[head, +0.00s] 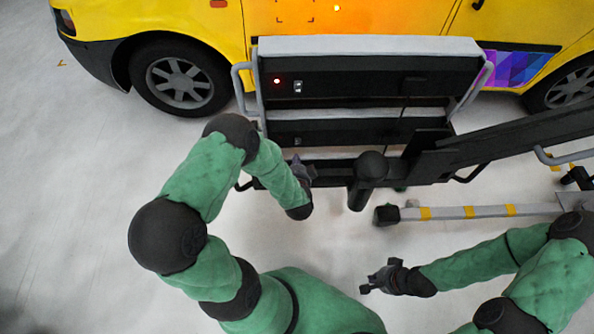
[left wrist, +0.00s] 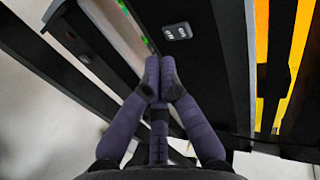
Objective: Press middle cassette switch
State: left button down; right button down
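A rack of stacked black cassettes stands beside the yellow van. The top cassette (head: 350,78) has a lit red light (head: 277,81) and a small rocker switch (head: 298,87). The middle cassette (head: 350,131) below it has a similar switch (head: 298,141). My left gripper (head: 300,170) is low in front of the rack's left part, below the middle switch. In the left wrist view its purple fingers (left wrist: 160,68) meet at the tips, empty. A double switch (left wrist: 177,31) lies just beyond the tips, apart from them, near a green light (left wrist: 151,46). My right gripper (head: 378,277) hangs clear of the rack.
The yellow van (head: 400,20) is behind the rack. Grey handles (head: 241,88) flank the rack. A black post (head: 369,168) stands in front of it, and a black beam and a grey-yellow striped bar (head: 480,212) extend right. Floor at left is clear.

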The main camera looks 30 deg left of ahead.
aim_at(295, 141)
pick_arm(q)
jog(key=w, duration=0.1)
jog(key=w+a+b, duration=0.1)
jog(key=w+a, duration=0.1)
jog(key=shift+w+a+f, duration=0.15)
jog(key=shift+w+f, duration=0.05)
jog(key=shift+f, duration=0.05)
jog(key=shift+w+a+r+b, duration=0.2)
jog(key=shift+w+a+b, duration=0.2)
jog(key=shift+w, duration=0.25)
jog(key=p, duration=0.2)
jog(key=r+g+p, duration=0.1)
jog(key=p, duration=0.1)
jog(key=shift+w+a+h, duration=0.3)
jog(key=shift+w, duration=0.1)
jog(key=shift+f, duration=0.2)
